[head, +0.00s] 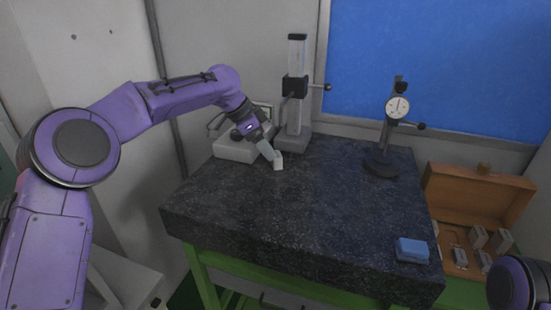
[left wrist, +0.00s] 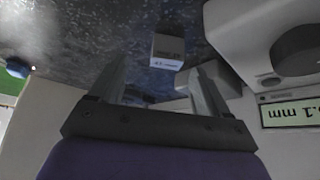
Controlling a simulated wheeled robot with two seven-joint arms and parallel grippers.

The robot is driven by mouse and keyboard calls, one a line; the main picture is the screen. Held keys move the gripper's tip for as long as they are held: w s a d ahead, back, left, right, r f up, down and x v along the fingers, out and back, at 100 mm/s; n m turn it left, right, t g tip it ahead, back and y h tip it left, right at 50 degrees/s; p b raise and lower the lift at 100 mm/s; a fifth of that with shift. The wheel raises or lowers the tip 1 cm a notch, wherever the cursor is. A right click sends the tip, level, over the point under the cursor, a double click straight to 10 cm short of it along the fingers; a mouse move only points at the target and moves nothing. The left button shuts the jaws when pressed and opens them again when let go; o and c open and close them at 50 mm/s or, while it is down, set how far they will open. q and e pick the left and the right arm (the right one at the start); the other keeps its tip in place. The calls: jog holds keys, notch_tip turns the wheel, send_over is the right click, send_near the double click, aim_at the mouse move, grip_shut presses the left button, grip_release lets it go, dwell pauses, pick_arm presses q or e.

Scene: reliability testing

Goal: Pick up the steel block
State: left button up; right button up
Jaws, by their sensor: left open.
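The steel block (left wrist: 167,48), a small grey block with a printed label on its near face, stands on the dark granite table (head: 290,215). In the head view the block (head: 279,164) is small and pale, just below the tip of my left gripper (head: 270,152). In the left wrist view my left gripper (left wrist: 158,68) is open and empty. The block shows beyond its fingertips, roughly between them and apart from them. My right gripper is out of view; only a purple part of my right arm shows at the lower right.
A grey measuring stand (head: 295,100) and a white device with a display (head: 236,146) stand close behind the left gripper. A dial gauge stand (head: 382,165) is at the back right. A blue block (head: 411,250) lies near the front right corner. A wooden case (head: 470,195) holds several blocks. The table middle is clear.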

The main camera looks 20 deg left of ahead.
aim_at(276, 160)
pick_arm(q)
jog(key=w+f, duration=0.1)
jog(key=w+d+f, duration=0.1)
jog(key=f, duration=0.1)
jog(key=w+d+f+p, duration=0.1)
jog(key=f, duration=0.1)
jog(key=shift+w+f, duration=0.1)
jog(key=shift+f, duration=0.1)
jog(key=shift+s+r, duration=0.15)
jog(key=shift+s, duration=0.1)
jog(key=shift+s+r, duration=0.2)
jog(key=shift+s, duration=0.05)
jog(key=shift+c, duration=1.2)
jog(key=shift+s, duration=0.1)
jog(key=c, duration=0.5)
jog(key=shift+w, duration=0.2)
grip_shut()
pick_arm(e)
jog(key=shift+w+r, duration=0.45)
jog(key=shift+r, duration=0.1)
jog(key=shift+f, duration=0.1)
